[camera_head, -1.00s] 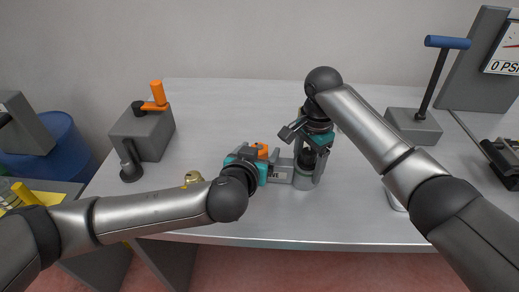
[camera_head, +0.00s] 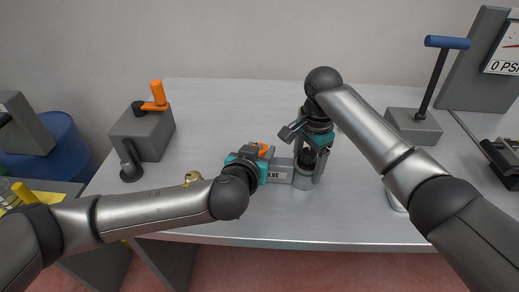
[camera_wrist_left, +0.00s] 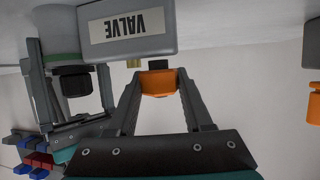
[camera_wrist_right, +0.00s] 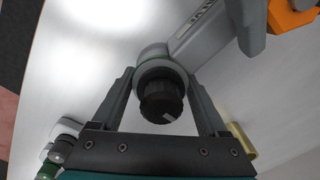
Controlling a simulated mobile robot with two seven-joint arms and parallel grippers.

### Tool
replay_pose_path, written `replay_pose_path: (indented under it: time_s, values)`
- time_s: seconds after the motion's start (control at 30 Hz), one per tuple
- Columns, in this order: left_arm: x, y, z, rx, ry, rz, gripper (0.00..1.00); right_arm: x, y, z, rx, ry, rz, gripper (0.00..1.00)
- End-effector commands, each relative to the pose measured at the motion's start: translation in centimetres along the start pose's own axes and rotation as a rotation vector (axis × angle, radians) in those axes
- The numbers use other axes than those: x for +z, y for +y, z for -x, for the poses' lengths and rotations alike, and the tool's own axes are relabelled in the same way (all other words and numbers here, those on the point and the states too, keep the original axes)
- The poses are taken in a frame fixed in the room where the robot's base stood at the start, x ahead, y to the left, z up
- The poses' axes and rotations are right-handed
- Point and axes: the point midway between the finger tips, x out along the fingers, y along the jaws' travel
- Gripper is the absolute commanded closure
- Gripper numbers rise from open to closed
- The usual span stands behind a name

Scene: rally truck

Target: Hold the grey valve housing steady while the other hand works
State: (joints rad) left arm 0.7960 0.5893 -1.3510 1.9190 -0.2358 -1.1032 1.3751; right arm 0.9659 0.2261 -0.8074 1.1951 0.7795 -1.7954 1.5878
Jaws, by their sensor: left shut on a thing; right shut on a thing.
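The grey valve housing (camera_head: 279,175), labelled VALVE, is near the table's front edge. Its block also shows in the left wrist view (camera_wrist_left: 127,40); its round end shows in the right wrist view (camera_wrist_right: 158,54), with a black knob (camera_wrist_right: 161,100) on it. My right gripper (camera_head: 307,163) is shut on the round end, its fingers either side of the knob. My left gripper (camera_head: 266,162) is at the housing's left end, shut on an orange part (camera_wrist_left: 158,83) that sits between its fingertips in the left wrist view. The grips are partly hidden in the head view.
A grey box with an orange lever (camera_head: 142,132) stands at the left. A blue-handled lever unit (camera_head: 413,126) and a 0 PSI gauge panel (camera_head: 484,60) stand at the right. A brass piece (camera_head: 193,177) lies behind my left arm. The table's back middle is clear.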

Motion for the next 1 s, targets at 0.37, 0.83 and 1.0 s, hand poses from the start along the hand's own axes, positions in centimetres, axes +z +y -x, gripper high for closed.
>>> replay_pose_path:
  time_s: [0.37, 0.83, 1.0]
  values:
    - [0.12, -0.12, -0.04, 0.010, -0.003, -0.005, 1.00, -0.02, 0.08, -0.15, 0.003, 0.000, -0.002, 1.00]
    - [0.30, -0.28, -0.10, 0.257, -0.009, -0.111, 1.00, 0.00, 0.07, -0.15, 0.003, 0.000, 0.000, 1.00]
    - [0.21, -0.13, -0.10, 0.375, -0.008, -0.162, 1.00, 0.01, 0.07, -0.15, 0.003, 0.000, 0.000, 1.00]
